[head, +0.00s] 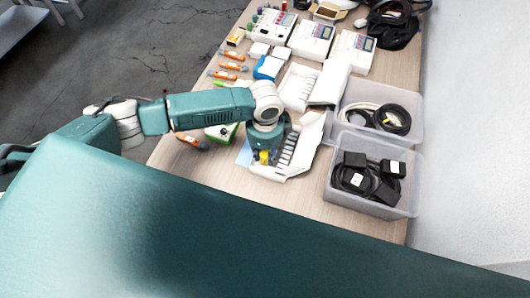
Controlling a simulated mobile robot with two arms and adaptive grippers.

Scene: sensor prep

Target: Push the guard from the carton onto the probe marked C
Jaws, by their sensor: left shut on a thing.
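My left gripper (264,153) points down over the near white slotted tray (302,150), at its left side. It is shut on a small yellow piece (264,157), which shows at the fingertips. I cannot tell whether this piece is the guard. Several orange-and-white pen-like items, such as this one (192,141), lie along the left side of the table; they may be probes, but no letter C is readable. An open brown carton (328,11) stands at the far end; its contents are too small to tell. My right gripper is not in view.
A clear bin of black adapters (340,198) stands at the right, with a bin of coiled cables (349,106) behind it. White devices (312,38) fill the far table. Bare wood (190,166) shows near left.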

